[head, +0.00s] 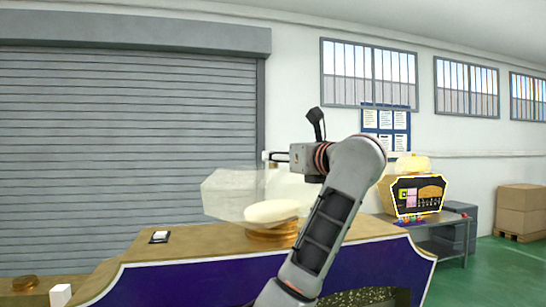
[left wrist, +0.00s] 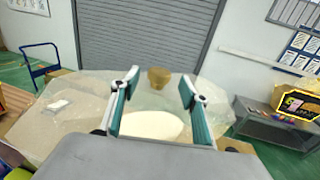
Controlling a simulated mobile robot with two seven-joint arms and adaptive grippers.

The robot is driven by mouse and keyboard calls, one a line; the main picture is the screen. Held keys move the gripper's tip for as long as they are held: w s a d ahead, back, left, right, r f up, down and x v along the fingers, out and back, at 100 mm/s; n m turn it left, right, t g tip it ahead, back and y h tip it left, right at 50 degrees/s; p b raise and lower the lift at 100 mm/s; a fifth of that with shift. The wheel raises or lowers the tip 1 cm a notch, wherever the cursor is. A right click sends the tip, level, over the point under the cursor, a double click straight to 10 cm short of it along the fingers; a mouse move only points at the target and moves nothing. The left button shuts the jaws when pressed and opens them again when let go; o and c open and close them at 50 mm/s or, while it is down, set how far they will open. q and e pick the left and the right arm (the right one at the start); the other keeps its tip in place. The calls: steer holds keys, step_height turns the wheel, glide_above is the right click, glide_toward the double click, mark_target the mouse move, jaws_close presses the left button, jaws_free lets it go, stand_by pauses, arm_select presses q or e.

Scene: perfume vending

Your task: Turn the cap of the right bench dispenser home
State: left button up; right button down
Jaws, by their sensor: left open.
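A large clear faceted dispenser (head: 228,193) with a white oval shape in it stands on the counter, on a stacked gold base (head: 272,231). It also shows in the left wrist view (left wrist: 75,100). A gold-brown cap (left wrist: 158,78), wider at its top, shows in the left wrist view, lined up between my fingertips, with a gap on each side. I cannot tell how far ahead it is, or how it is seated. My left gripper (head: 277,156) is level above the dispenser, open and empty, its teal-padded fingers (left wrist: 159,82) apart. The cap is not clearly visible in the head view. My right gripper is not in view.
The counter (head: 190,243) carries a small white block (head: 160,236). A gold disc (head: 25,283) and white cube (head: 60,295) sit at lower left. A gold-and-black machine (head: 418,193) stands on a grey table (head: 440,225) at right. Boxes (head: 521,210) stand farther right.

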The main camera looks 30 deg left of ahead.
arm_select(q)
steer(key=shift+x, duration=2.45)
jaws_close()
